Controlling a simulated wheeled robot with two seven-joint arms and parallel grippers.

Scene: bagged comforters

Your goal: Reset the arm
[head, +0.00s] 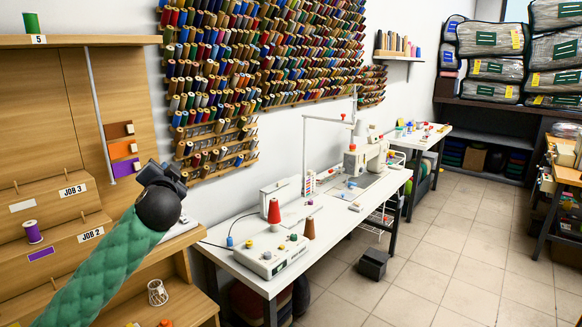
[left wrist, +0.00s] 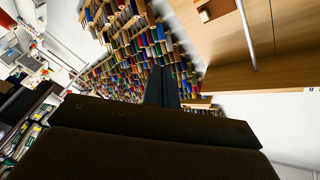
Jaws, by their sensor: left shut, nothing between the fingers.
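My left arm (head: 107,262), in a green padded sleeve, rises from the bottom left of the head view. My left gripper (head: 170,170) is at its end, raised in front of the wooden job shelf and the wall. In the left wrist view the dark fingers (left wrist: 162,88) are together and hold nothing. The thread-spool rack shows behind them. My right gripper is in neither view.
The wooden shelf unit (head: 40,110) stands close at left, with a purple spool (head: 32,231) on it. A white sewing table (head: 230,262) runs along the wall. Bagged comforters (head: 490,68) are stacked at the back right. The tiled floor (head: 440,262) is mostly clear.

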